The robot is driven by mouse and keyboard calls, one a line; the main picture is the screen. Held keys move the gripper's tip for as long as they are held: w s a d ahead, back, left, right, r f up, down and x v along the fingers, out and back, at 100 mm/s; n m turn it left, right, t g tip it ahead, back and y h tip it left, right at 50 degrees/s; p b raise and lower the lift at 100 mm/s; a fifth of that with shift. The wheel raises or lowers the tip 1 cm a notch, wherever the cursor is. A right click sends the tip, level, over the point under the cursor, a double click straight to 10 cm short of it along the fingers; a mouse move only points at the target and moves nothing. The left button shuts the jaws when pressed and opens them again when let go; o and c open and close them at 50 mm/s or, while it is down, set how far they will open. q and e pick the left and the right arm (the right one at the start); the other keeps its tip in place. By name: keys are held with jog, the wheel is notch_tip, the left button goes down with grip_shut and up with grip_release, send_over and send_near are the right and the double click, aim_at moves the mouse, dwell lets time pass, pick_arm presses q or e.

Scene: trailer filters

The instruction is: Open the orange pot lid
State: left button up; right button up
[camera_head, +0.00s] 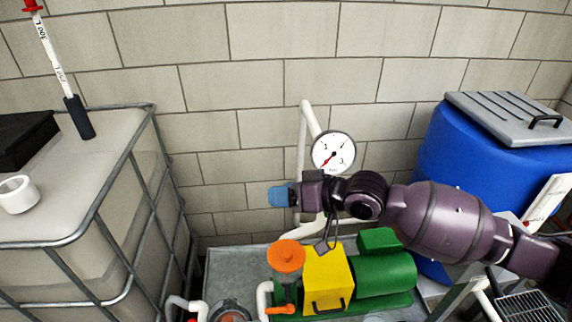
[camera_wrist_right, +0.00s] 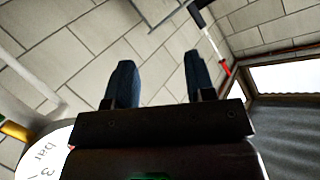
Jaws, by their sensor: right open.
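The orange round lid (camera_head: 286,256) sits on top of the pump assembly, left of a yellow box (camera_head: 327,278). A small orange handle (camera_head: 280,310) is below it. My right gripper (camera_head: 278,195) is above the lid and apart from it, with its blue fingers pointing left. In the right wrist view the gripper (camera_wrist_right: 160,80) shows its two fingers spread, with only the block wall behind the gap. The lid does not show in the wrist view. My left gripper is not in view.
A pressure gauge (camera_head: 333,152) on a white pipe (camera_head: 305,130) is close behind my right arm. A caged white tank (camera_head: 110,180) stands at the left. A blue barrel (camera_head: 445,150) stands at the right. A green motor (camera_head: 385,272) adjoins the yellow box.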

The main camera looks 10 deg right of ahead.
notch_tip(320, 180, up, 7)
jog(key=shift+r, duration=0.2)
dwell(0.4)
